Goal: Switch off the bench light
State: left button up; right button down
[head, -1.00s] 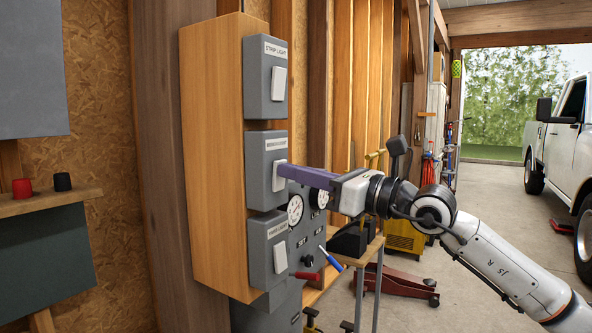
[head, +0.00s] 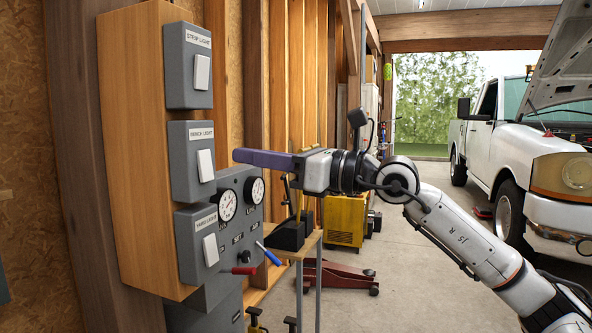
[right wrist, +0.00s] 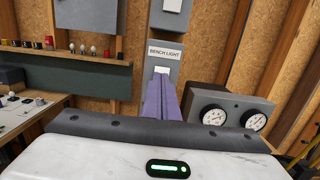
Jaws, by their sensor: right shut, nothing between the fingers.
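The bench light switch (head: 205,166) is a white rocker on a grey box labelled BENCH LIGHT (head: 183,185), the middle of three boxes on a wooden post. My right gripper (head: 238,156) is shut and empty, its purple fingers pointing left at the switch. A gap shows between the fingertips and the rocker in the head view. In the right wrist view the shut fingers (right wrist: 162,80) cover the lower part of the rocker (right wrist: 162,70), below the BENCH LIGHT label. I cannot tell the rocker's position for sure. My left gripper is out of view.
The strip light switch (head: 202,72) is above and the yard light switch (head: 211,249) below. A panel with dials (head: 227,205) and red and blue levers stands close under my right gripper.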

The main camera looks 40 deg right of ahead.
jog(key=b+v, duration=0.3)
jog(key=v, duration=0.4)
jog(key=shift+s+r+b, duration=0.15)
jog(key=shift+r+b, duration=0.2)
jog(key=shift+r, duration=0.4)
jog(key=shift+f, duration=0.1)
